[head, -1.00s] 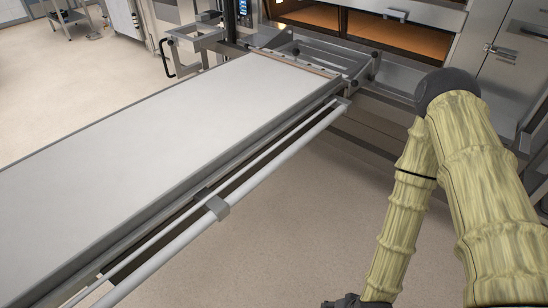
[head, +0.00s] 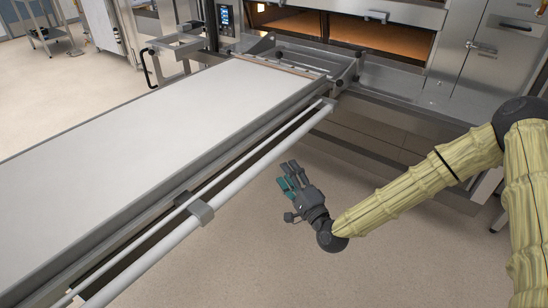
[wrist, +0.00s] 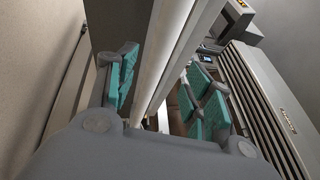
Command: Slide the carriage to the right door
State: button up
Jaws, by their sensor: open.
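The carriage (head: 120,140) is a long loader with a pale flat top. It runs from the lower left up to the oven front in the head view. A long rail (head: 240,185) runs along its near side with a grey clamp (head: 201,212) on it. My gripper (head: 287,181) is open and empty, to the right of the rail and apart from it. In the wrist view, the teal finger pads of my gripper (wrist: 165,90) stand wide apart. The pale rail (wrist: 165,50) shows beyond and between them.
The deck oven's lit opening (head: 375,38) is at the back, with a closed steel cabinet door (head: 500,55) to its right. A metal frame with a black handle (head: 150,68) stands at the carriage's far end. Bare floor (head: 290,265) lies right of the rail.

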aim_at(274, 156)
jog(key=b+x, duration=0.1)
jog(key=x, duration=0.8)
jog(key=shift+a+f, duration=0.1)
jog(key=shift+f, duration=0.05)
grip_shut()
